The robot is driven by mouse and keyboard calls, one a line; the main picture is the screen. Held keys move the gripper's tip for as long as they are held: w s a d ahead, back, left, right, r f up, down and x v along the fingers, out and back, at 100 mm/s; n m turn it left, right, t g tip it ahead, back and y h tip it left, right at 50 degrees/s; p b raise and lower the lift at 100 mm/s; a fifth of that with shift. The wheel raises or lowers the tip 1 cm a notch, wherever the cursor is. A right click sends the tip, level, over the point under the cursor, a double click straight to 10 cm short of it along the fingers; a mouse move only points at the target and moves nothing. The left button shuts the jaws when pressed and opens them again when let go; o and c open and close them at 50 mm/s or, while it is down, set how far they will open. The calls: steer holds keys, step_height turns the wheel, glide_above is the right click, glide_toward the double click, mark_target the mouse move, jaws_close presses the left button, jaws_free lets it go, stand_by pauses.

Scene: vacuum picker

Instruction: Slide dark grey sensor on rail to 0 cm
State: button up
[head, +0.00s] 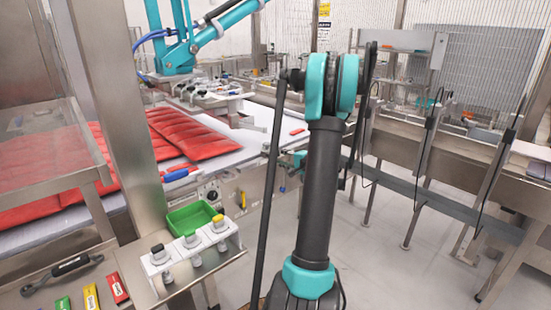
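I cannot pick out with certainty a dark grey sensor on a rail, and no scale reading is legible. Two slim dark parts, a nearer one (510,134) and a farther one (431,120), sit at the tops of slanted metal bars along the right-hand machine. Dark cables hang by them. They are too small to tell whether either is the sensor. My arm (325,185) rises through the middle of the head view, black with teal joints. My gripper does not show clearly, and whether it is open or shut cannot be seen.
A white bracket (190,255) with three knobs and a green bin (192,217) stand at lower left. Red packs (190,140) lie on the white conveyor behind. A teal picker (180,55) hangs above. The right-hand machine has a long metal frame (450,195). Floor (400,270) between is clear.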

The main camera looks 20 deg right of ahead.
mark_target(275, 157)
steer(key=shift+x, duration=1.9)
steer(key=shift+c, duration=0.2)
jaws_close()
